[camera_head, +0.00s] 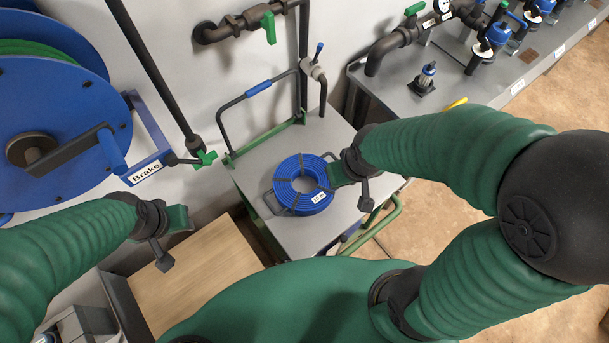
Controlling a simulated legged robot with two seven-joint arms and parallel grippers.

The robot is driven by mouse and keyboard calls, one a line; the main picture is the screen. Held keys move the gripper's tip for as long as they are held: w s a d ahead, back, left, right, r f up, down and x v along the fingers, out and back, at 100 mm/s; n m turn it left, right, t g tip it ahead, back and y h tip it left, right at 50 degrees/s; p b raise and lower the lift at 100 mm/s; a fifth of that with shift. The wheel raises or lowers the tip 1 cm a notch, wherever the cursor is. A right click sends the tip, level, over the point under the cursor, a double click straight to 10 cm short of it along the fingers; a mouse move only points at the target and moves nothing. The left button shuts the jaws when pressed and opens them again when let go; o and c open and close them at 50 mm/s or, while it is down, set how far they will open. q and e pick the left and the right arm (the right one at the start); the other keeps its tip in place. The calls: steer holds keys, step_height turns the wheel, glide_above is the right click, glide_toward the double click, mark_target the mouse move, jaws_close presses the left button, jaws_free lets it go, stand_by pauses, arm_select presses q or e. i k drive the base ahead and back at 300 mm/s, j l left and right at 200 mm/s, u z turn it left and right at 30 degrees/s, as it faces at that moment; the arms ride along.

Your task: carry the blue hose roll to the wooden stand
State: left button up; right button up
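The blue hose roll (283,170) lies flat on a grey cart top (254,176) in the middle of the head view. A dark handle sticks out at its left side. My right gripper (341,174) is at the roll's right edge, touching or very close to it. It hides that side, so I cannot tell whether its fingers are closed on anything. The wooden stand (205,271), with a light plain top, is at the lower left. My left gripper (180,218) is near the stand's far edge, apart from the roll. Its finger opening does not show clearly.
A large blue reel (62,102) with a "Brake" label stands at the left. Pipes with a green valve handle (269,28) run along the wall. A grey manifold bench (485,85) is at the upper right.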

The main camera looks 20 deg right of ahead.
mark_target(199, 283)
steer(key=k+l+u, duration=0.15)
steer(key=l, duration=0.2)
steer(key=k+l+u, duration=0.15)
steer(key=l, duration=0.2)
steer(key=k+l+u, duration=0.15)
steer(key=l, duration=0.2)
steer(key=k+l+u, duration=0.15)
steer(key=l, duration=0.25)
